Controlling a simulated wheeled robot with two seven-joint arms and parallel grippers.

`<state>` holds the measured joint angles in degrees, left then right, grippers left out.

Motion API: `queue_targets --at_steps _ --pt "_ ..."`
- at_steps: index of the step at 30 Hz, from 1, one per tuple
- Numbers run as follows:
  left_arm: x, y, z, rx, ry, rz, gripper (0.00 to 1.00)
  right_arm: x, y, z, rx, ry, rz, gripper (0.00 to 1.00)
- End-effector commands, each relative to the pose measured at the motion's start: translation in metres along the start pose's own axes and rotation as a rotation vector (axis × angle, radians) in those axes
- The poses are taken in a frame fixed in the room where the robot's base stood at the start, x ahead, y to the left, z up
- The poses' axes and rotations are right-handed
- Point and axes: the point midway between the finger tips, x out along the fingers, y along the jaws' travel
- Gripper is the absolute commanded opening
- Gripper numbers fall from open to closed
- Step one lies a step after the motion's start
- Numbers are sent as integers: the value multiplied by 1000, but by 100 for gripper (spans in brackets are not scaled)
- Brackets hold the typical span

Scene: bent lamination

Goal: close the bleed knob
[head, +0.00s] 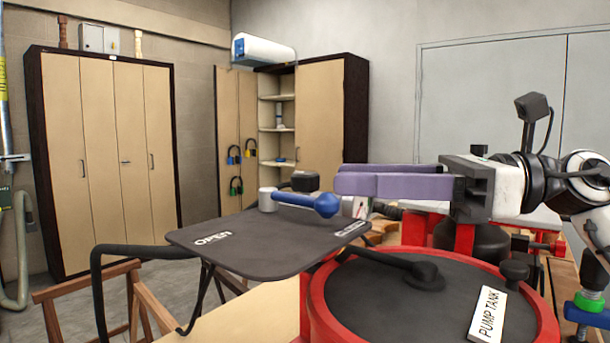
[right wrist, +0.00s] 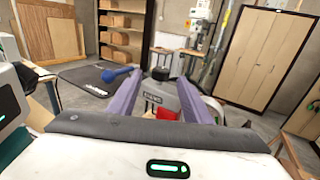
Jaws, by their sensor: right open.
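My right gripper (head: 338,178) has two purple fingers and points left in the head view. It is open, with nothing seen between the fingers. A black knob (head: 305,182) stands just beyond its fingertips, behind a blue ball-ended lever (head: 305,202). A second black knob (head: 514,271) sits on the PUMP TANK lid. No readable label tells which is the bleed knob. My left gripper is not in view.
A dark panel (head: 250,245) marked OPEN lies below the lever. The red pump tank (head: 325,320) with a black handle (head: 400,265) stands at the lower right, below the gripper. A pale cylinder (head: 267,200) stands left of the lever. Cabinets (head: 105,150) line the back.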

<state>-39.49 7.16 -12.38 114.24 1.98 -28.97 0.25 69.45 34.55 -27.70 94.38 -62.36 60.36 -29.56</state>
Motion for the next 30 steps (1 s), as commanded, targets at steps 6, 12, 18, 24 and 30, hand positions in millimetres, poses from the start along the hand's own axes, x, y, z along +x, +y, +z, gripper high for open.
queue_targets --at_steps 6,12,18,24,30 --pt "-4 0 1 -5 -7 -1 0 42 0 2 2 -2 2 45" --pt "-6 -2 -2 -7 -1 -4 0 65 0 2 4 -3 1 45" --pt "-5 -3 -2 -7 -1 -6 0 71 -1 1 4 -3 -1 45" --pt "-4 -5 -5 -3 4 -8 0 71 -1 0 5 -3 -1 40" --pt "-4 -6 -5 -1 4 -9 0 70 -1 1 5 -3 -1 6"
